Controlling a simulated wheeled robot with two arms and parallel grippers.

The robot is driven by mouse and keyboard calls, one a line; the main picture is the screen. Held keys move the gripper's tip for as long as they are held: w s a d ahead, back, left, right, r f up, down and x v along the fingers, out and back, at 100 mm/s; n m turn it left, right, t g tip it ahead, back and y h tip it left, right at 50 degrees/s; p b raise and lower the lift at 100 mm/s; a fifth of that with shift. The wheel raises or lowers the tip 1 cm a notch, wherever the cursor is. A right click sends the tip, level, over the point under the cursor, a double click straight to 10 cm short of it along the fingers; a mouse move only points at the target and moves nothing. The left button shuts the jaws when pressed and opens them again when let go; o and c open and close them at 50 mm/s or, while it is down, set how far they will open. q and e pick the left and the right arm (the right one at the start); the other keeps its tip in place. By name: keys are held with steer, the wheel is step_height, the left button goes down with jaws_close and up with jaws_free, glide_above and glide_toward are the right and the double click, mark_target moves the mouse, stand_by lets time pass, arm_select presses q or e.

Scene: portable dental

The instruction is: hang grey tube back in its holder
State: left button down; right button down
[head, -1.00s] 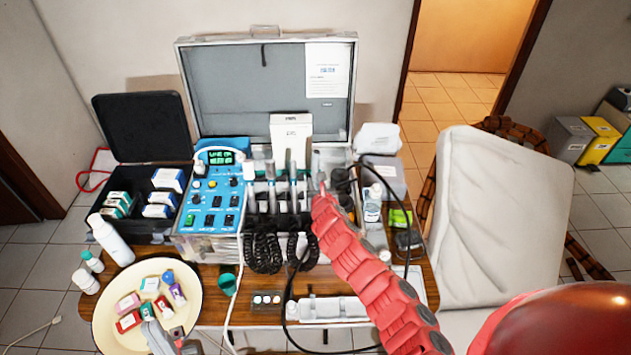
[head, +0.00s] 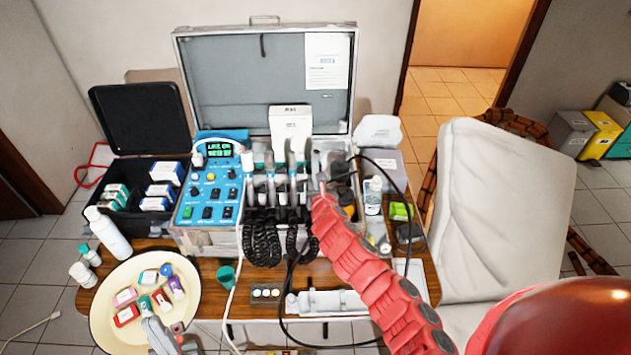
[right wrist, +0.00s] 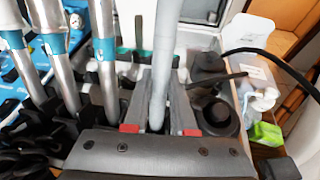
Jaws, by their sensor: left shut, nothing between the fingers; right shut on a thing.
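My right gripper (head: 320,190) is at the right end of the row of handpieces in the open case. It is shut on the grey tube (right wrist: 165,55), which stands nearly upright between its fingers in the right wrist view (right wrist: 160,128). The tube's lower end is hidden behind the gripper body. The holder (head: 282,198) is a dark rack along the case front, with several silver and teal handpieces (right wrist: 105,65) upright in it, left of the tube. I cannot tell whether the tube touches the holder. My left gripper (head: 163,338) is shut and empty over the cream plate.
The cream plate (head: 105,318) holds small boxes. Black-capped bottles (right wrist: 215,112) and a clear bottle (head: 373,196) crowd the right side. A black cable (head: 402,180) arches nearby.

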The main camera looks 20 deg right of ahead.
mark_target(316, 184)
steer(key=shift+f, duration=0.1)
steer(key=c, duration=0.7)
jaws_free()
steer(key=shift+o, duration=0.2)
steer(key=shift+s, duration=0.1)
steer(key=shift+p+v, duration=0.6)
steer(key=shift+v, duration=1.15)
steer(key=p+v, duration=0.1)
steer(key=v, duration=0.3)
steer(key=shift+s, duration=0.2)
